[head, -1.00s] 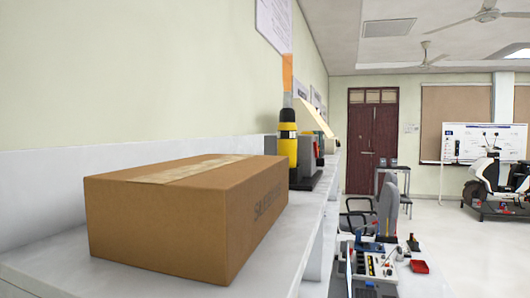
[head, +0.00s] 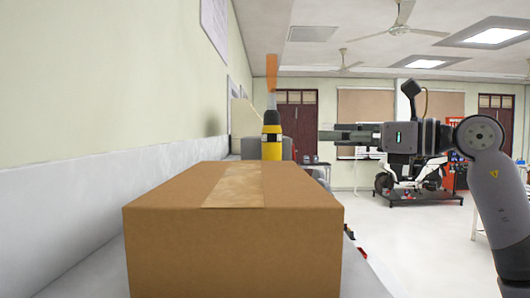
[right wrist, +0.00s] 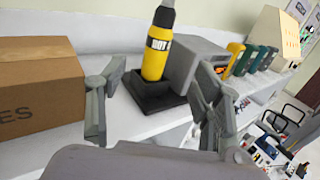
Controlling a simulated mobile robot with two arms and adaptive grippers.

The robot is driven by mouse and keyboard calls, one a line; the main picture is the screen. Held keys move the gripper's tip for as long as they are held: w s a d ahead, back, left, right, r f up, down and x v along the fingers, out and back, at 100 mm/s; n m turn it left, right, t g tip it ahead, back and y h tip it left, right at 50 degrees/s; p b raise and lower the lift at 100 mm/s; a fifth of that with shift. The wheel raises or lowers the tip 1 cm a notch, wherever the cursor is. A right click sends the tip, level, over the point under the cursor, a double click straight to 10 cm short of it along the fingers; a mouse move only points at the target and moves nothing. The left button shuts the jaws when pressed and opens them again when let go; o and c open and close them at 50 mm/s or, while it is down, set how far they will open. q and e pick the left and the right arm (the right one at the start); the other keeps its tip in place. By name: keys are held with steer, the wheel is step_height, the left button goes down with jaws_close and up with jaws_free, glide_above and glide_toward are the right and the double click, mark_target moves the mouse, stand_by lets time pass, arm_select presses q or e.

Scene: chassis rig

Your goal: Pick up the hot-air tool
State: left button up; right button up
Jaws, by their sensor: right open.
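In the right wrist view the hot-air tool (right wrist: 158,48) rests in a black square holder (right wrist: 158,98) beside a grey unit (right wrist: 190,65). My right gripper (head: 322,136) comes in from the right with its fingers pointing left towards the tool. In the wrist view the right gripper (right wrist: 160,105) is open and empty, its fingers apart, with the tool beyond and between them. My left gripper is not in view.
A large cardboard box (head: 235,240) fills the front of the shelf in the head view. It also shows at the left of the wrist view (right wrist: 38,85), close to one finger. Several coloured tools (right wrist: 250,58) stand right of the grey unit. A wall runs along the left.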

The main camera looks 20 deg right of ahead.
mark_target(280, 132)
steer(key=p+x, duration=0.3)
steer(key=x, duration=0.7)
steer(key=shift+w+a+p, duration=0.1)
steer(key=shift+a+p, duration=0.05)
steer(key=shift+p, duration=0.15)
steer(key=shift+w+a+r, duration=0.1)
steer(key=shift+w+r, duration=0.05)
steer(key=p+x, duration=0.1)
steer(key=x, duration=0.1)
steer(key=p+x, duration=0.2)
steer(key=shift+w+a+r, duration=0.15)
steer(key=shift+r, duration=0.1)
steer(key=shift+w+a+f, duration=0.1)
steer(key=shift+w+a, duration=0.1)
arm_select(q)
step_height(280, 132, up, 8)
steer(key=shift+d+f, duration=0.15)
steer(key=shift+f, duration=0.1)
arm_select(e)
steer(key=shift+d, duration=0.1)
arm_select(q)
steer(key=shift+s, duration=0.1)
arm_select(e)
steer(key=shift+c, duration=0.4)
